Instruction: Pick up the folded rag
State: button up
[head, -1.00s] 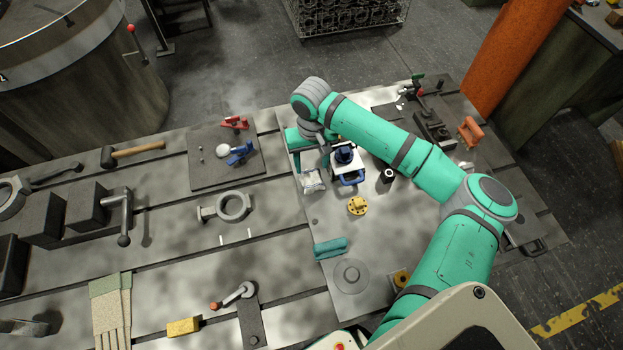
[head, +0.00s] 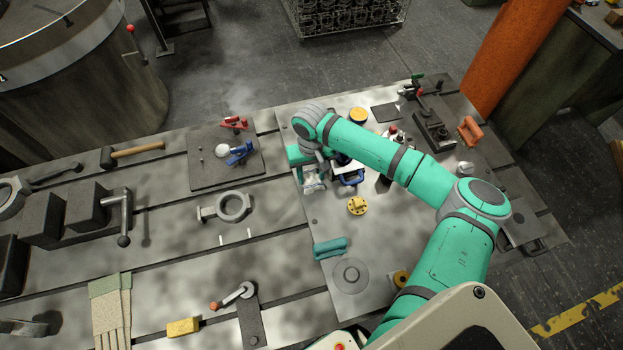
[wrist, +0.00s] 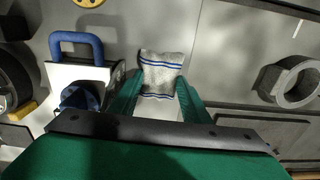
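The folded rag (head: 314,184) is pale grey-white and lies on the grey plate, partly hidden by my gripper in the head view. In the wrist view the rag (wrist: 162,70) shows blue stripes at both ends and sits at and between my fingertips. My gripper (wrist: 158,86) is open, with one green finger on each side of the rag's near part. I cannot tell whether the fingers touch it. In the head view my gripper (head: 308,170) is right over the rag, its fingers mostly hidden.
A blue-handled item (head: 350,178) stands close beside the rag; its handle (wrist: 76,44) is left of my gripper in the wrist view. A grey ring (head: 234,207) lies left. The plate between is clear.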

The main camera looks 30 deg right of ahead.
aim_at(310, 177)
jog(key=c, duration=0.3)
jog(key=shift+r, duration=0.1)
notch_tip(310, 177, up, 18)
jog(key=shift+a+f, duration=0.1)
jog(key=o, duration=0.5)
jog(key=c, duration=0.4)
